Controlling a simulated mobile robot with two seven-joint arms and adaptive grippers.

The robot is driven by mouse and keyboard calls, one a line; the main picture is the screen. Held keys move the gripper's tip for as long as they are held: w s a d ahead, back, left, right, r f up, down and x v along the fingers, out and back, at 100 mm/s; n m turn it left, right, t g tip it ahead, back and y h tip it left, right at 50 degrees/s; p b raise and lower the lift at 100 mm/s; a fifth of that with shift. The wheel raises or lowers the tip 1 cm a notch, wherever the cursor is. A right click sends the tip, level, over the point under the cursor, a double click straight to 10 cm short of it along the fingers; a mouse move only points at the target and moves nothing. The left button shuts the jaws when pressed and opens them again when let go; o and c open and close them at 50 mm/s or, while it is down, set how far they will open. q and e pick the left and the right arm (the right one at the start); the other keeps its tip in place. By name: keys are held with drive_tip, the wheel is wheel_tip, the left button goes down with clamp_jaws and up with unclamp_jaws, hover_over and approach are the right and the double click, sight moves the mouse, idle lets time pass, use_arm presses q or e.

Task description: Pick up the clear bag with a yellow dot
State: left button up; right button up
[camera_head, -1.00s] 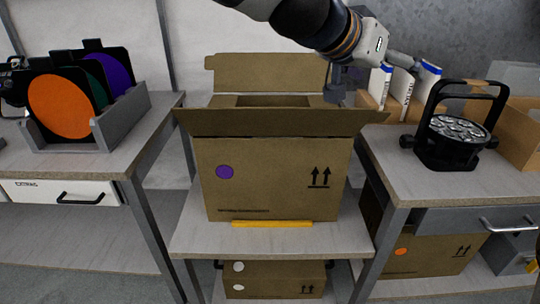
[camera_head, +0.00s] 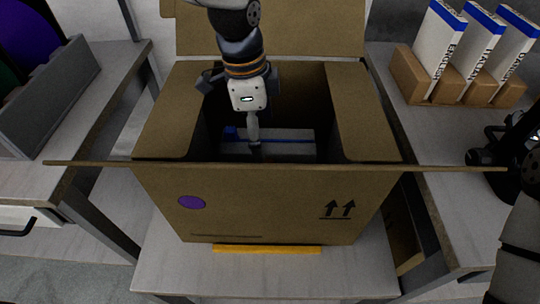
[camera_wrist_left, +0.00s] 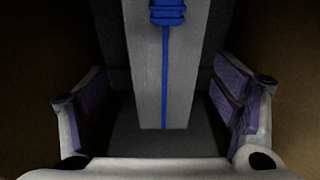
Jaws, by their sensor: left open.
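No yellow dot and no clearly recognisable clear bag shows in either view. My left gripper (camera_head: 253,135) reaches down into the open cardboard box (camera_head: 270,205) with the purple dot. In the left wrist view my left gripper (camera_wrist_left: 163,112) is open, its two purple-padded fingers apart. Between and beyond them lies a pale grey flat thing (camera_wrist_left: 178,80) with a blue stripe and a blue piece at its top. It also shows inside the box in the head view (camera_head: 290,146). I cannot tell what it is.
Box flaps stick out at both sides and the front. A yellow strip (camera_head: 267,249) lies under the box's front edge. White and blue cartons (camera_head: 440,45) stand on the right table. A grey rack (camera_head: 50,95) is on the left table.

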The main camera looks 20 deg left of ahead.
use_arm(q)
drive_tip(key=f, duration=0.2)
drive_tip(key=d+f, duration=0.1)
drive_tip(key=f, duration=0.4)
drive_tip(key=shift+w+d+f+b, duration=0.2)
drive_tip(key=shift+w+f+b, duration=0.05)
drive_tip(key=shift+w+b, duration=0.15)
drive_tip(key=shift+r, duration=0.1)
drive_tip(key=c, duration=1.2)
